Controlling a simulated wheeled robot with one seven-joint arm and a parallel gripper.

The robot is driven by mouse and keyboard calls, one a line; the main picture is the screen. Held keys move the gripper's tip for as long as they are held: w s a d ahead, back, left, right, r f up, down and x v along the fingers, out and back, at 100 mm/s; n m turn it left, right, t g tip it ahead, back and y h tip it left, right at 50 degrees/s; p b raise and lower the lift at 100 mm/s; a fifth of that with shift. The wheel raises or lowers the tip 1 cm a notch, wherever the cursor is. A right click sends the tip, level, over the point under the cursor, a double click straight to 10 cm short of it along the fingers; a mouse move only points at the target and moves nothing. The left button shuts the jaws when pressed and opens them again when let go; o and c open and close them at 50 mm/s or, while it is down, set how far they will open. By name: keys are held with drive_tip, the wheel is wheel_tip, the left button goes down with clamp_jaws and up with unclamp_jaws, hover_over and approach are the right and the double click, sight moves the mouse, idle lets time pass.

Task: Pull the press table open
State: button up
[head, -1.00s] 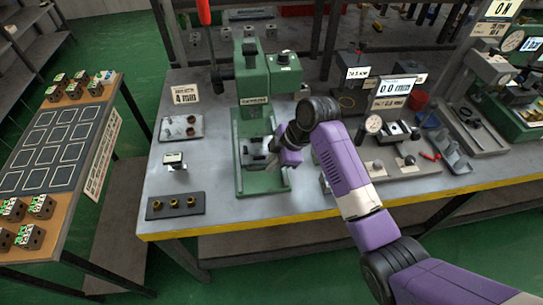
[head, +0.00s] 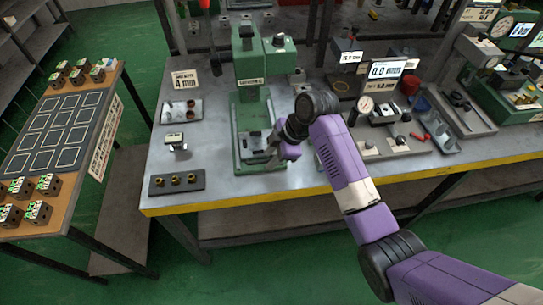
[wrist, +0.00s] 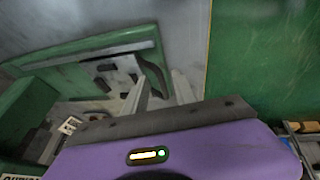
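The green press (head: 250,88) stands on the grey workbench, with its upright column and head above a green base. The press table (head: 250,143), with dark parts on it, lies low in that base and is partly hidden by my gripper. My gripper (head: 274,152) is low at the right side of the press base. In the wrist view, my gripper (wrist: 160,88) has its two pale fingers apart. A dark curved bar (wrist: 153,76) on the green frame reaches the gap between them. I cannot tell whether the fingers touch it.
A black strip with brass pieces (head: 178,182) and a small tray (head: 182,112) lie left of the press. Gauges and fixtures (head: 385,115) stand to its right. The workbench's yellow front edge (head: 240,203) is close. A side table with blocks (head: 50,150) stands at left.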

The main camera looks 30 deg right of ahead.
drive_tip(key=shift+r, duration=0.1)
drive_tip(key=v, duration=0.7)
drive_tip(key=shift+r+b, duration=0.3)
drive_tip(key=shift+b, duration=0.1)
drive_tip(key=shift+d, duration=0.1)
